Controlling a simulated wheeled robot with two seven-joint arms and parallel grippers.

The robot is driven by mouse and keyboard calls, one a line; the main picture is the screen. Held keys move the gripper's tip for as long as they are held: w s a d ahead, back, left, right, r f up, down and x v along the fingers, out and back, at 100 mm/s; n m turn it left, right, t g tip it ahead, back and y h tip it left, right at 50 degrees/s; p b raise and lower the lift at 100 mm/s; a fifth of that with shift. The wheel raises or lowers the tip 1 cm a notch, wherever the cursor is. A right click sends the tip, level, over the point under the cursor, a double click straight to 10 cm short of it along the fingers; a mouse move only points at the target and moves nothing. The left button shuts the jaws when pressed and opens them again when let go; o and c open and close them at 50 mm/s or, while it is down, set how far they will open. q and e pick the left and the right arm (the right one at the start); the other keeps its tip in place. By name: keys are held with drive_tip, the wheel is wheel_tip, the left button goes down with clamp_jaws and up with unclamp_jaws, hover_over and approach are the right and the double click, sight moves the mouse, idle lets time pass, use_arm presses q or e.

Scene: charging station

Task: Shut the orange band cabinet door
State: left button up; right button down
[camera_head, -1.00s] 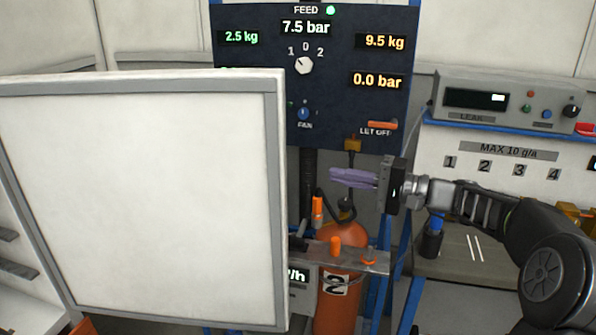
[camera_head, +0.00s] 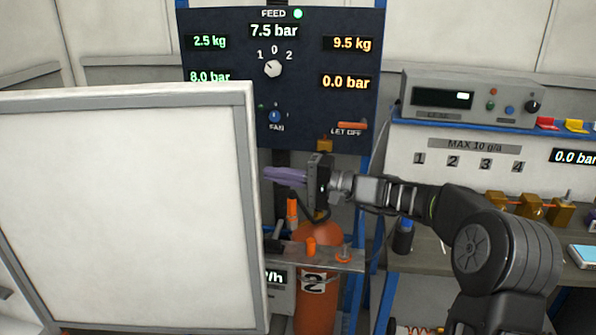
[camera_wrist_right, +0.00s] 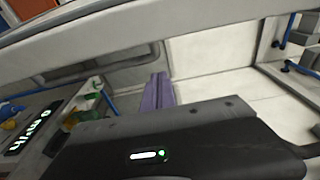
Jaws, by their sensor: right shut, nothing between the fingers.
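A large white cabinet door (camera_head: 120,210) with a grey frame stands open at the left of the head view. It hides what is behind it, and no orange band shows on the face I see. My right gripper (camera_head: 268,174), with purple fingers, is shut and empty. Its fingertips are close to the door's right edge in the head view; I cannot tell whether they touch it. In the right wrist view the purple fingers (camera_wrist_right: 158,92) are together with nothing between them. My left gripper is not in view.
A dark feed panel (camera_head: 225,105) stands behind the door. An orange cylinder (camera_head: 317,240) marked 2 is below my right gripper, behind a metal bracket (camera_head: 340,257). A workbench (camera_head: 425,258) with a grey meter (camera_head: 465,98) above it is at the right.

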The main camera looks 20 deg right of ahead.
drive_tip(key=s+a+p, duration=0.1)
drive_tip(key=s+a, duration=0.1)
drive_tip(key=s, duration=0.1)
drive_tip(key=shift+a, duration=0.2)
idle(0.3)
